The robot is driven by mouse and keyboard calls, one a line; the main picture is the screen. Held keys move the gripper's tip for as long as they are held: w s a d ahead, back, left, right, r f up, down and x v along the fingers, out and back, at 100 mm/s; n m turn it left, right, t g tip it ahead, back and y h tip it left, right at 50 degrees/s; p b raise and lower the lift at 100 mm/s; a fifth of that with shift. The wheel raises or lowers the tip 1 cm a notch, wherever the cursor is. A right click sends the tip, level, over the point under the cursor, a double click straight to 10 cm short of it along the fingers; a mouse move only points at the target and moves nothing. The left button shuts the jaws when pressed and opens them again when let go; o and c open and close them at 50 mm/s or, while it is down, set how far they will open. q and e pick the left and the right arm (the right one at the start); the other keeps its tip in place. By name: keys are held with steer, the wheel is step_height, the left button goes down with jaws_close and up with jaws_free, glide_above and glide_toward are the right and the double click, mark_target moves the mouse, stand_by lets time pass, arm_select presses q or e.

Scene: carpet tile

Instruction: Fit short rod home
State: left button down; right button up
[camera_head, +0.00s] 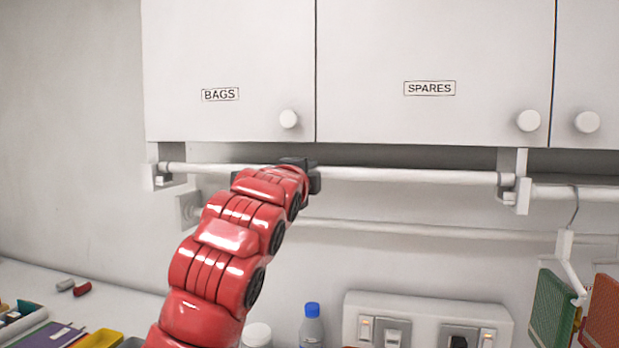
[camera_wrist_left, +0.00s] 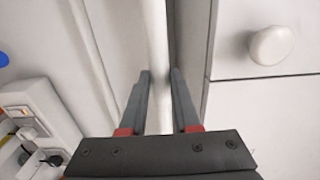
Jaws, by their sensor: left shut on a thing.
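A white rod (camera_head: 420,176) runs level in front of the cabinet bottoms, and my left gripper (camera_head: 300,174) is around it left of its middle. In the left wrist view the rod (camera_wrist_left: 158,50) passes between the two fingers of the gripper (camera_wrist_left: 160,98), which is shut on it. The rod's left end is at the left bracket (camera_head: 150,178), seemingly at or just above its slot; I cannot tell whether it is seated. Its right end meets the right bracket (camera_head: 521,193); the exact fit there is unclear. My right gripper is not in view.
Cabinet doors marked BAGS (camera_head: 220,60) and SPARES (camera_head: 430,50) are just above. A second rod (camera_head: 410,231) runs lower behind, and another (camera_head: 590,194) continues right, with a hanger (camera_head: 565,250). A bottle (camera_head: 312,330) and switch panel (camera_head: 425,308) are below.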

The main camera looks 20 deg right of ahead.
arm_select(q)
steer(key=shift+f, duration=0.15)
stand_by(0.4)
steer(key=shift+f+b, duration=0.8)
steer(key=shift+b, duration=0.2)
steer(key=shift+c, duration=0.4)
jaws_free()
steer(key=b+v, duration=0.6)
steer(key=v, duration=0.4)
stand_by(1.1)
